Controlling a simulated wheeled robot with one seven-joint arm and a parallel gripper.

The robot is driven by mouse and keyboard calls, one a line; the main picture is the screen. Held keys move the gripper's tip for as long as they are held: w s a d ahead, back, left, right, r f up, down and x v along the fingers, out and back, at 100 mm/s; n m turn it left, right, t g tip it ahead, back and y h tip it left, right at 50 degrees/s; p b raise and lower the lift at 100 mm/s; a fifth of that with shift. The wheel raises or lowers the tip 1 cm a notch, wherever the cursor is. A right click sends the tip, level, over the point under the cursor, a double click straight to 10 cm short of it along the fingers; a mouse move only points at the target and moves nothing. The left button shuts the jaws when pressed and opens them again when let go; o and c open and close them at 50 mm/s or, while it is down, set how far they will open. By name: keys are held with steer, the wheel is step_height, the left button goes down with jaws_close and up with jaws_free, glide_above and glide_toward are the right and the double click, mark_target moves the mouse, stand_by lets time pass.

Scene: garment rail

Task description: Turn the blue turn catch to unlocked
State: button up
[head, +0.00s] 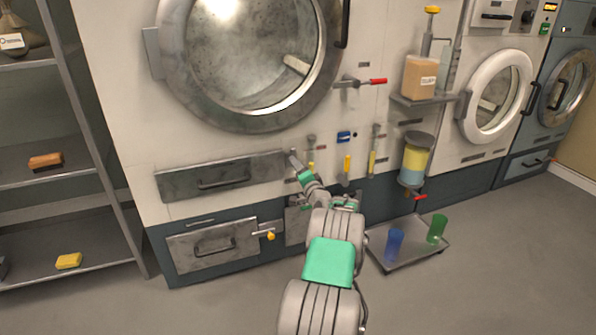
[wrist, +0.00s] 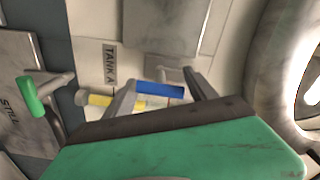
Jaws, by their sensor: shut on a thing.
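The blue turn catch (wrist: 160,90) shows in the wrist view as a short blue bar on a metal mount, between the fingers of my gripper (wrist: 160,92). My gripper is shut on it. In the head view my gripper (head: 296,160) reaches the machine front at the right end of the upper drawer (head: 222,176). There the catch is hidden behind my gripper, and I cannot read its setting.
A yellow-filled tube (wrist: 98,99) by the TANK A label (wrist: 110,65) is close to the fingers. A green handle (wrist: 35,95) stands out at the left of the wrist view. A tray (head: 408,255) with two cups is on the floor at right.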

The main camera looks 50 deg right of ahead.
steer(key=o, duration=1.2)
steer(key=shift+s, duration=0.1)
steer(key=p+v, duration=0.2)
steer(key=v, duration=0.5)
steer(key=shift+s+a+p, duration=0.2)
steer(key=shift+s+p, duration=0.1)
